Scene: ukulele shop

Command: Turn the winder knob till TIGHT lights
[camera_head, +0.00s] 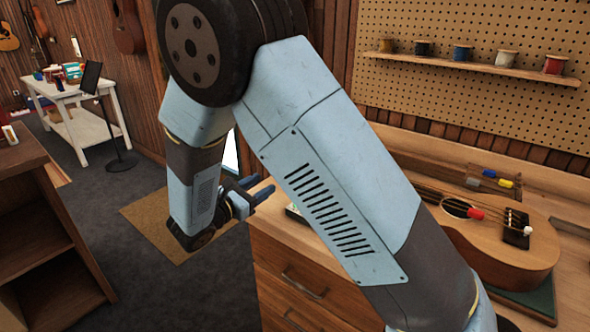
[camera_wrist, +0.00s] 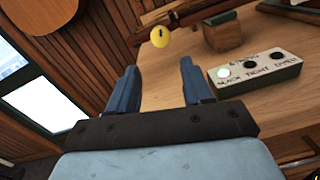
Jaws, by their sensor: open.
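In the wrist view a round yellow knob (camera_wrist: 160,37) with a small dark mark stands beyond my gripper (camera_wrist: 160,78), between and past the fingertips. My gripper is open and empty, and the knob is apart from it. A pale indicator box (camera_wrist: 257,72) sits on the bench to the right, with labels that seem to read SLACK, TIGHT and a third I cannot read surely. The SLACK lamp (camera_wrist: 224,73) is lit white; the TIGHT lamp (camera_wrist: 251,64) is dark. In the head view my gripper (camera_head: 257,189) is at the bench's left end; my arm hides the knob.
A ukulele (camera_head: 495,255) lies on the bench at right. A wooden block (camera_wrist: 223,33) stands behind the indicator box. A spool shelf (camera_head: 480,67) hangs on the pegboard. A drawer unit (camera_head: 310,285) is below the bench top; a dark shelf unit (camera_head: 45,230) stands left.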

